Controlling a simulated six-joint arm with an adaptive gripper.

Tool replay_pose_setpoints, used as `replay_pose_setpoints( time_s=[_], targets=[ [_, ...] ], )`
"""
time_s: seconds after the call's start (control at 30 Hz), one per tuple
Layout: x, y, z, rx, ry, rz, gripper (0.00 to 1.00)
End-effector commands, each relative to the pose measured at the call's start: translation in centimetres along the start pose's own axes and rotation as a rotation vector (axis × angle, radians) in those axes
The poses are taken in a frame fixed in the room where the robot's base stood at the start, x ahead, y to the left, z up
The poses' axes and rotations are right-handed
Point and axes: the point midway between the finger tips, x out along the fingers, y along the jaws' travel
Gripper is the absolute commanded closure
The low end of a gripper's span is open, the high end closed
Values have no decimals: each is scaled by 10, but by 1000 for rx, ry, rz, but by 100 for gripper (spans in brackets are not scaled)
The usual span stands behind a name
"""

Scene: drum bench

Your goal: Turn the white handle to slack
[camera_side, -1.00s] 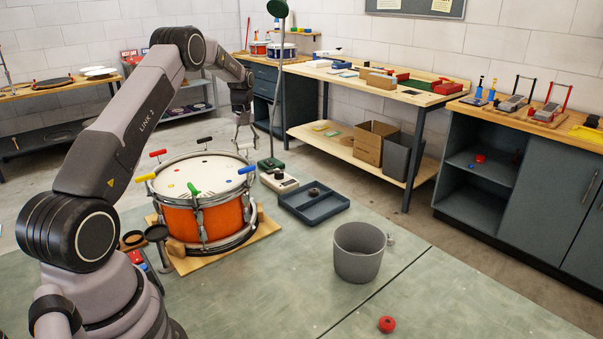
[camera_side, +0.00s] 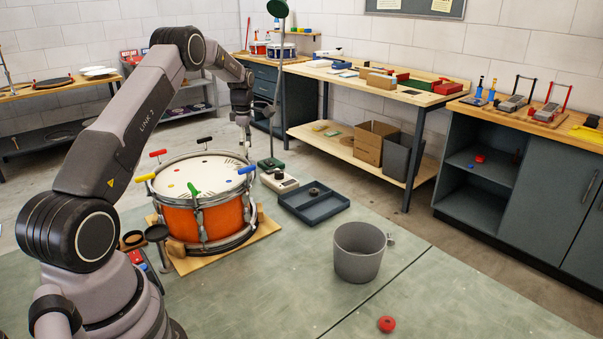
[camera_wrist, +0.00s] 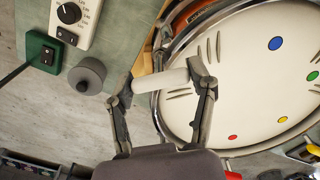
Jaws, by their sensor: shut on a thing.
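The white handle (camera_wrist: 160,80) shows in the wrist view as a short pale bar at the drum's rim. My gripper (camera_wrist: 163,82) is shut on it, one finger at each end. The drum (camera_side: 207,217) has an orange shell and a white head with coloured dots. In the side view my gripper (camera_side: 243,141) is at the drum's far right edge, and I cannot make out the white handle there. Blue (camera_side: 246,170), green (camera_side: 194,190), yellow (camera_side: 146,177), red (camera_side: 158,153) and black (camera_side: 205,140) handles stand around the rim.
A dial box (camera_side: 279,182), a green lamp base (camera_side: 270,164) and a blue-grey tray (camera_side: 313,207) lie right of the drum, close to my gripper. A grey bin (camera_side: 359,254) and a red knob (camera_side: 386,324) are farther forward. The mat's front is mostly clear.

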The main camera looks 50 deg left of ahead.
Motion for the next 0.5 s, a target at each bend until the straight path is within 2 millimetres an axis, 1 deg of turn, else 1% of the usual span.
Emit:
replay_pose_setpoints(
  time_s=[0.2,0.5],
  targets=[
    [0,0,0,-206,0,-1,80],
    [0,0,0,-462,0,-1,80]
  ],
)
